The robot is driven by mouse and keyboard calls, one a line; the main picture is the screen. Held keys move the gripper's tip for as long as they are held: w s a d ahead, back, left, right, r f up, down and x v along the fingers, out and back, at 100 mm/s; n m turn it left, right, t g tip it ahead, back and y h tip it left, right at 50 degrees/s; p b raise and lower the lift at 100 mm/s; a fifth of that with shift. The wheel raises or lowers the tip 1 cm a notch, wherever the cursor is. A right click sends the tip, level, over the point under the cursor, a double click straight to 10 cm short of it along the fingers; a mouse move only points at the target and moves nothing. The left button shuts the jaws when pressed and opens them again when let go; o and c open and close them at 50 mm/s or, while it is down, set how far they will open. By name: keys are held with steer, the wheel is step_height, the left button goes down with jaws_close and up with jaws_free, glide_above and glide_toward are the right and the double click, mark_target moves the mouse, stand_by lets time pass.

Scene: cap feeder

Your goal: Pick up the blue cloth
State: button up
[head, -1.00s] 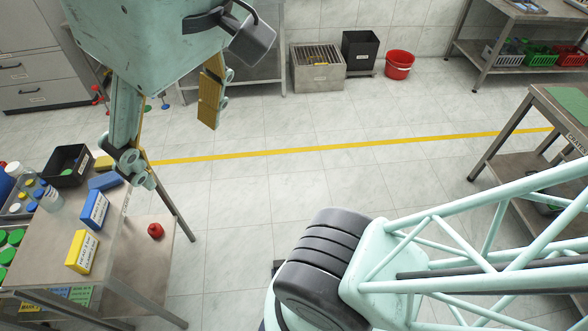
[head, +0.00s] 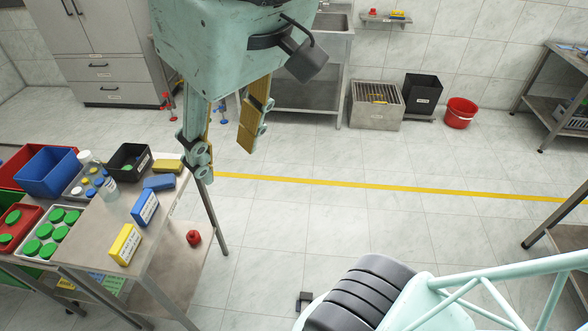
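A small flat blue piece (head: 159,182), which looks like the folded blue cloth, lies at the back right of the metal table on the left, next to a yellow piece (head: 167,166). My gripper (head: 222,165) hangs pointing down, to the right of the blue piece in the picture. Its two fingers are wide apart with nothing between them. The left fingertip appears close to the table's right edge; its height above the table is hard to tell.
The metal table (head: 95,228) also holds a blue box (head: 145,207), a yellow box (head: 125,244), a black bin (head: 130,160), a bottle (head: 108,188) and a tray of green caps (head: 28,247). A red object (head: 193,237) sits on its lower shelf.

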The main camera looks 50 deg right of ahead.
steer(key=w+f+n+g+b, duration=0.1)
steer(key=w+f+n, duration=0.2)
steer(key=w, duration=1.2)
steer(key=w+f+n+g, duration=0.1)
steer(key=w+f+n, duration=0.25)
steer(key=w, duration=1.15)
steer(key=w+d+f+n+g+y+b, duration=0.1)
steer(key=w+f+n, duration=0.3)
steer(key=w+f, duration=2)
step_height(320, 180, down, 2)
steer(key=shift+d+f+n, duration=0.25)
steer(key=shift+d+n, duration=0.1)
steer(key=shift+d, duration=0.1)
steer(key=shift+f, duration=0.1)
steer(key=b, duration=0.1)
glide_above(161, 180)
steer(key=shift+w+f, duration=0.2)
steer(key=shift+f, duration=3.95)
steer(key=shift+f, duration=0.1)
